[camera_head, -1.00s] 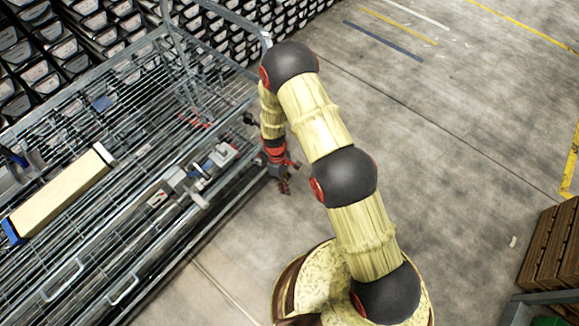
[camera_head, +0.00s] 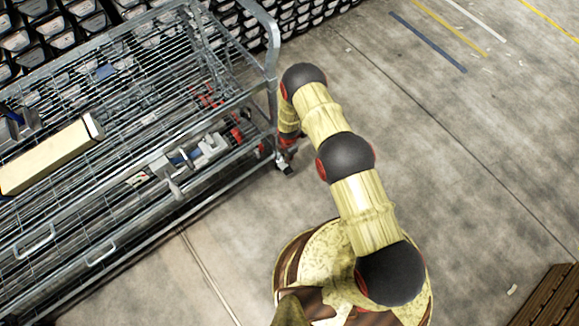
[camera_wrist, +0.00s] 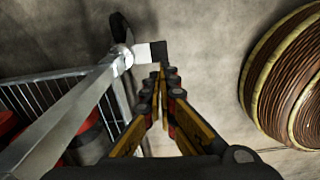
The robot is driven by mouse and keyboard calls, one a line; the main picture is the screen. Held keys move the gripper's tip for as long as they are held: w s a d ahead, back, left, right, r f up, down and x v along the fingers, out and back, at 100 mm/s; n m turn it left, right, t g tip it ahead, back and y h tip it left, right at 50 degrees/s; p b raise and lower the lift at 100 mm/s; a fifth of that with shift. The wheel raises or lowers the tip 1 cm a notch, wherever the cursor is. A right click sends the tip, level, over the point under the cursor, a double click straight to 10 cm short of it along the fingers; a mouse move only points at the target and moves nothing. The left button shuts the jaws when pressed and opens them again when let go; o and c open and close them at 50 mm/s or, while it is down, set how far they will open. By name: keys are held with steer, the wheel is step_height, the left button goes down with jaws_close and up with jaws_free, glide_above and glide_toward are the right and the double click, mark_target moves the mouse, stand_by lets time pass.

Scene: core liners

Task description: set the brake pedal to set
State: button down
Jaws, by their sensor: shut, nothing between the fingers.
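The brake pedal (camera_wrist: 151,53), a small light grey and black block, shows in the wrist view on the caster at the foot of the metal cart's corner post (camera_wrist: 65,120). The dark caster wheel (camera_wrist: 121,28) is just beyond it. My gripper (camera_wrist: 161,76) is shut and empty. Its fingertips are at the pedal's near edge in the picture; I cannot tell whether they touch. In the head view the caster (camera_head: 285,167) shows small at the cart's near right corner, with my arm's end beside it and the fingers not clearly seen.
The wire cart (camera_head: 150,115) fills the left, with a long pale box (camera_head: 50,155) and metal parts on it. Dark bins (camera_head: 50,45) are stacked behind it. Bare concrete floor lies to the right. A brown wooden stack (camera_head: 550,300) stands at lower right.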

mark_target(289, 170)
steer(key=shift+w+n, duration=0.15)
steer(key=shift+n, duration=0.25)
step_height(289, 170, down, 14)
steer(key=b, duration=0.6)
steer(key=shift+d+p, duration=0.15)
steer(key=shift+p, duration=0.15)
